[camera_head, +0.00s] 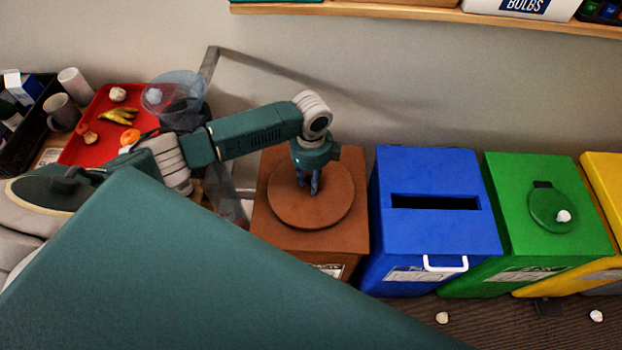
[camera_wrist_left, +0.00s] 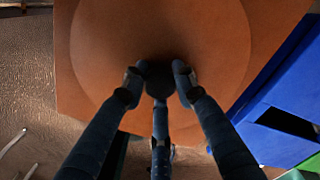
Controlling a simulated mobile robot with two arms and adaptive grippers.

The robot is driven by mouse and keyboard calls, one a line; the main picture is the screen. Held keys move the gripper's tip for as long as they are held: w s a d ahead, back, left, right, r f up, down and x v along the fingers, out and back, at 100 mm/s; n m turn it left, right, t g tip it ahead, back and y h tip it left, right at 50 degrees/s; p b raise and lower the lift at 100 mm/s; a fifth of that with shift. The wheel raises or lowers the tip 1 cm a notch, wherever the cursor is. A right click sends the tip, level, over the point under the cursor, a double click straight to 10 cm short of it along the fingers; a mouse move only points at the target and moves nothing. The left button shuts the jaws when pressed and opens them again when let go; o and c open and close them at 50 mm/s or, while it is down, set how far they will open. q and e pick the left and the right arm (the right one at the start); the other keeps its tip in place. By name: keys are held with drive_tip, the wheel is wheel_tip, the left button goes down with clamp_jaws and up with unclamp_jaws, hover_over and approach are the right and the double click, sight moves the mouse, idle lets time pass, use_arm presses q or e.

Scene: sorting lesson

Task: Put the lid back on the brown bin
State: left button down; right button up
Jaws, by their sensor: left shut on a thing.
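The brown bin (camera_head: 350,236) stands left of the blue bin. Its round brown lid (camera_head: 338,208) lies over the middle of the bin's top, and the wrist view shows the lid (camera_wrist_left: 215,45) large below the gripper. I cannot tell whether the lid is fully seated. My left gripper (camera_head: 311,186) points straight down at the lid's centre. In the wrist view its fingers (camera_wrist_left: 160,80) are closed around a dark knob on the lid (camera_wrist_left: 158,82). The opening under the lid is hidden. My right gripper is not in view.
A blue bin (camera_head: 430,225) with a slot and white handle stands close to the right, then a green bin (camera_head: 505,220) and a yellow bin (camera_head: 603,175). A red tray (camera_head: 95,145) with food sits at left. A shelf (camera_head: 420,12) runs above. Crumpled white bits (camera_head: 442,318) lie on the floor.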

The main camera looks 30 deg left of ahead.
use_arm(q)
drive_tip(key=shift+p, duration=0.35)
idle(0.7)
drive_tip(key=shift+f, duration=0.15)
idle(0.4)
drive_tip(key=shift+p, duration=0.5)
idle(0.5)
drive_tip(key=c, duration=0.8)
unclamp_jaws()
